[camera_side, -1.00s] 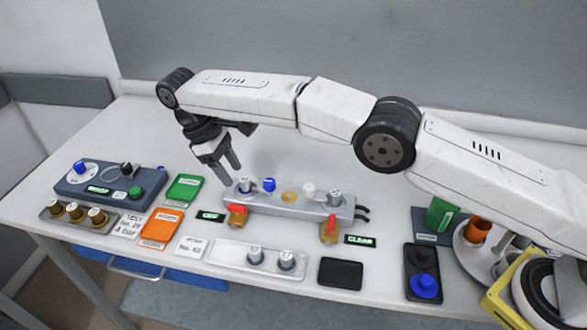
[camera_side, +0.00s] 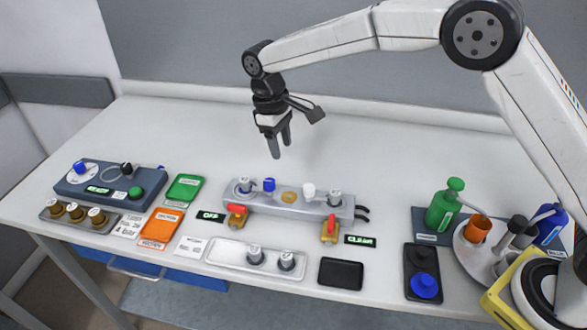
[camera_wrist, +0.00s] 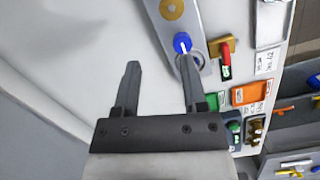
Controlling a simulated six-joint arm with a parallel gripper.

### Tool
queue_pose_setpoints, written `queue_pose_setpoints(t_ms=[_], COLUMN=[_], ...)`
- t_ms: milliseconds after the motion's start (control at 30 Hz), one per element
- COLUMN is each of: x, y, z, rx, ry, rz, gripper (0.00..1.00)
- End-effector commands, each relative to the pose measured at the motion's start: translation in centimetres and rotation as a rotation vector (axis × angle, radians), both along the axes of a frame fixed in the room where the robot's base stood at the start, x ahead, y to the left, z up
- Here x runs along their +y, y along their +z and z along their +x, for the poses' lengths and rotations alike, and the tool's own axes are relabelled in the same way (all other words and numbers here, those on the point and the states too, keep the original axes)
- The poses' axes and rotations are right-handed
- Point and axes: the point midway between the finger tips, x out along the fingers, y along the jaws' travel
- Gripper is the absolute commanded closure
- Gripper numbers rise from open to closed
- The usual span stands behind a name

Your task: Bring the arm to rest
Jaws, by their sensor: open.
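My gripper (camera_side: 280,148) hangs in the air above the back part of the table, behind the grey manifold block (camera_side: 318,208). Its two fingers are apart with nothing between them. In the wrist view my gripper (camera_wrist: 158,85) is also open and empty, over bare white table. The block's blue knob (camera_wrist: 182,44) shows there by the right fingertip, and the two look apart in the side view. My arm is raised and bent, reaching in from the right.
A blue-grey control box (camera_side: 110,186) and an orange tray (camera_side: 161,227) lie on the left. A white tray (camera_side: 225,254) with two grey caps is in front. Green (camera_side: 445,206) and blue bottles (camera_side: 552,228) stand right. The table behind the block is clear.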

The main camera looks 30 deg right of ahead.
Motion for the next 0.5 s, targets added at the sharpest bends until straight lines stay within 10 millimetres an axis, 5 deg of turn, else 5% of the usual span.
queue_pose_setpoints(t_ms=[500], x=[-8.1], y=[-0.2], z=[-6.1], rx=[-0.138], ry=[-0.186], rz=[0.062], gripper=[0.46])
